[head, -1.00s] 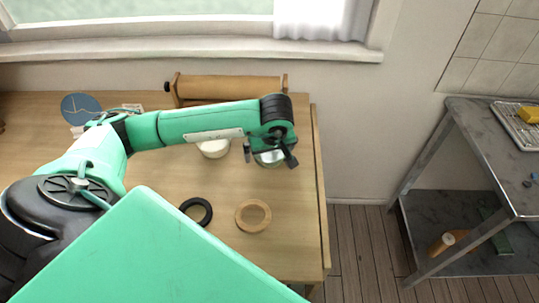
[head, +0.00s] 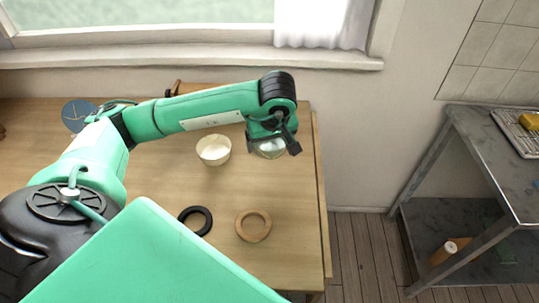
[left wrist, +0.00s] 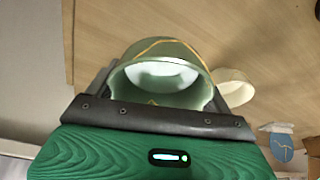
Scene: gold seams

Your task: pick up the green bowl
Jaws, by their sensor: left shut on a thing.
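The green bowl (left wrist: 165,72) is pale green with a gold seam and fills the middle of the left wrist view. In the head view the bowl (head: 270,150) shows partly below my left gripper (head: 272,143), near the table's right end. My left gripper is shut on the bowl, with its fingers at the bowl's sides. The bowl appears raised over the table, but how high is hard to tell. My right gripper is not in view.
A cream bowl (head: 214,150) stands just left of the green bowl. A black ring (head: 196,221) and a wooden ring (head: 253,226) lie nearer on the table (head: 180,180). A blue disc (head: 77,115) is at the back left. A metal rack (head: 450,200) stands right, across a floor gap.

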